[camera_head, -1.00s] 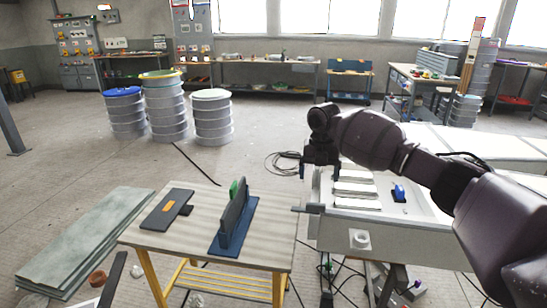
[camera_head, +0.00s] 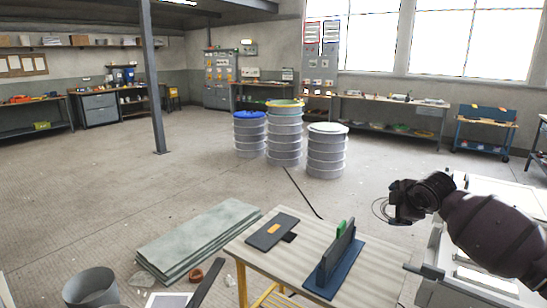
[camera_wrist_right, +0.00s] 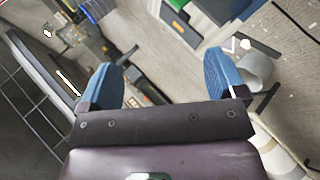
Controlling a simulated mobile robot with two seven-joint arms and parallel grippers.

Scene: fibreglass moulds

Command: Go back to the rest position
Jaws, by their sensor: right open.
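My right arm comes in from the right edge of the head view, dark and bent. Its gripper (camera_head: 397,214) hangs at the right, beyond the wooden table and near the left end of a pale mould bench (camera_head: 478,282). In the right wrist view, the two blue fingers (camera_wrist_right: 163,76) stand wide apart with nothing between them. My left gripper is in neither view now.
A wooden table (camera_head: 262,258) holds a dark flat plate (camera_head: 272,231) and a blue upright fixture (camera_head: 333,270). Grey-green sheets (camera_head: 200,238) lie on the floor beside it. Several drums (camera_head: 326,152) stand behind. A post (camera_head: 156,85) rises at left; open floor lies between.

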